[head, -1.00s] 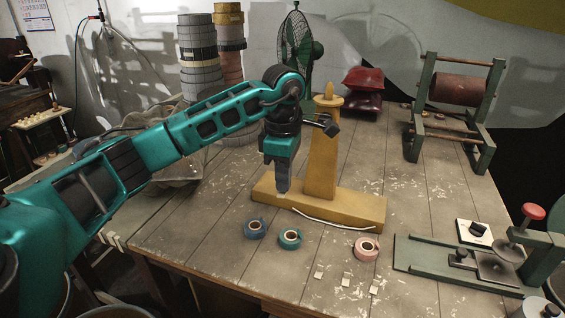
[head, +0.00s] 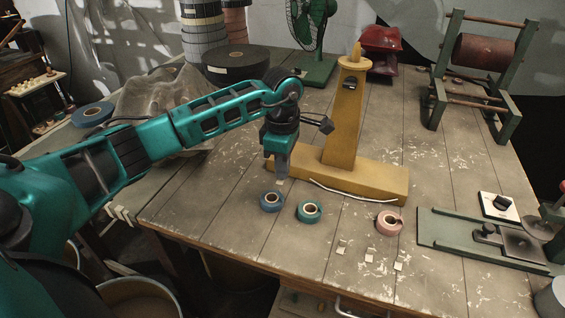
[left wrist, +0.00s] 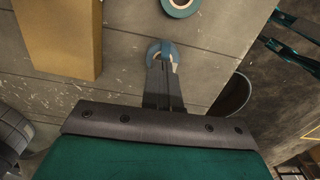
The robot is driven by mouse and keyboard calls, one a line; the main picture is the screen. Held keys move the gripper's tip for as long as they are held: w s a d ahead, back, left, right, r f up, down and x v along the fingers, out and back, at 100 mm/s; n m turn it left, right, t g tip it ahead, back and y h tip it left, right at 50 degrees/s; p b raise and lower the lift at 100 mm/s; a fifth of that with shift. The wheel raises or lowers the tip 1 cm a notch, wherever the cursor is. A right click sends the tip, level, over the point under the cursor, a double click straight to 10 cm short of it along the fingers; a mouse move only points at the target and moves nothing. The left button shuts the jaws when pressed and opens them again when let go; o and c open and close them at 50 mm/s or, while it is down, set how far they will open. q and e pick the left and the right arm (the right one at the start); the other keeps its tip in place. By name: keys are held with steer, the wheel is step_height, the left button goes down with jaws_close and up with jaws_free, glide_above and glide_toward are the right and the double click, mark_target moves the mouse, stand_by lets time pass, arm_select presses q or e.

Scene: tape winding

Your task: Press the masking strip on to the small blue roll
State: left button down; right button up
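The small blue roll (head: 263,204) lies flat on the table, in front of the left end of the yellow stand. My left gripper (head: 281,178) points down just above and behind it. A small pale piece, apparently a masking strip (head: 280,183), shows at the fingertips. In the left wrist view the closed fingers (left wrist: 165,62) overlap the blue roll (left wrist: 152,53) and partly hide it. Whether the strip touches the roll cannot be told. Several pale masking strips lie near the table's front edge, among them one strip (head: 370,256). My right gripper is not in view.
A teal roll (head: 302,214) and a pink roll (head: 380,226) lie to the right of the blue one. The yellow stand (head: 345,178) rises close behind, with a white cord along its front. A green press (head: 455,240) is at right.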

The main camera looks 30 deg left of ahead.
mark_target(282, 197)
arm_select(q)
step_height(282, 197, down, 4)
steer(key=shift+r+b, duration=0.2)
steer(key=shift+b, duration=0.95)
steer(key=shift+f+b, duration=0.55)
steer(key=shift+f, duration=0.35)
steer(key=shift+f, duration=0.1)
steer(key=shift+f+b, duration=0.4)
steer(key=shift+b, duration=0.05)
steer(key=c, duration=1.9)
jaws_free()
steer(key=o, duration=0.6)
steer(key=shift+c, duration=0.2)
steer(key=shift+o, duration=0.3)
